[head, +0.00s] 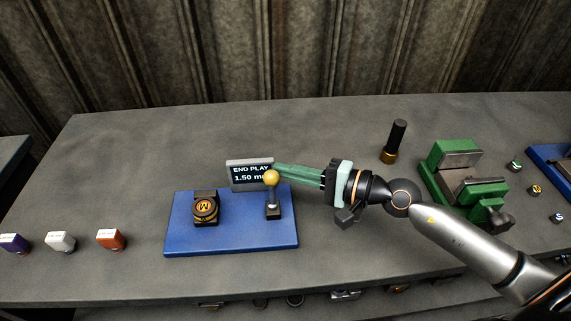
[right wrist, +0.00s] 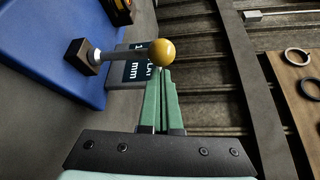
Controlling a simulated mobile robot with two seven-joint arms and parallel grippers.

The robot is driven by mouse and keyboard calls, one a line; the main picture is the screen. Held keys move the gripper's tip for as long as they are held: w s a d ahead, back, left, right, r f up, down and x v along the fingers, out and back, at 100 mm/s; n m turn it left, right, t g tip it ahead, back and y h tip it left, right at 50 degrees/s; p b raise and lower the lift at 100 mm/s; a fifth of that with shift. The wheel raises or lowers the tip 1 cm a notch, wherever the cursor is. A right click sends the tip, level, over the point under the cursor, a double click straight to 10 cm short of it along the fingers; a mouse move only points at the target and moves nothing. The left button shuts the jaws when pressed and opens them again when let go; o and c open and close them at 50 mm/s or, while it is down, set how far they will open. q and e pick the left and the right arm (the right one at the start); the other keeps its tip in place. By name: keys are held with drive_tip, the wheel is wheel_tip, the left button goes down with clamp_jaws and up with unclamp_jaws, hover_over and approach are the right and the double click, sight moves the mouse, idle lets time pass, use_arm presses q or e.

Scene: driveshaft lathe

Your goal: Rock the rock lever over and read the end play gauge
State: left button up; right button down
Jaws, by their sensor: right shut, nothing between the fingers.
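The rock lever (head: 272,197) stands on the blue base plate (head: 230,241), with a yellow ball knob (head: 271,177) on top of a grey shaft. Behind it the end play gauge (head: 248,170) reads "END PLAY 1.50 m", its right end hidden by the knob and gripper. My right gripper (head: 277,174) is shut and empty, its green fingertips at the knob's right side. In the right wrist view the fingertips (right wrist: 162,72) lie right by the yellow knob (right wrist: 162,52); I cannot tell whether they touch. My left gripper is not in view.
A black block with an orange-marked dial (head: 205,208) sits on the plate's left half. White, orange and purple-labelled small blocks (head: 61,241) stand at left. A black-handled tool (head: 395,141) and a green vise (head: 464,180) stand at right.

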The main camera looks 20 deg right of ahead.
drive_tip(key=shift+w+a, duration=0.2)
drive_tip(key=shift+f, duration=0.1)
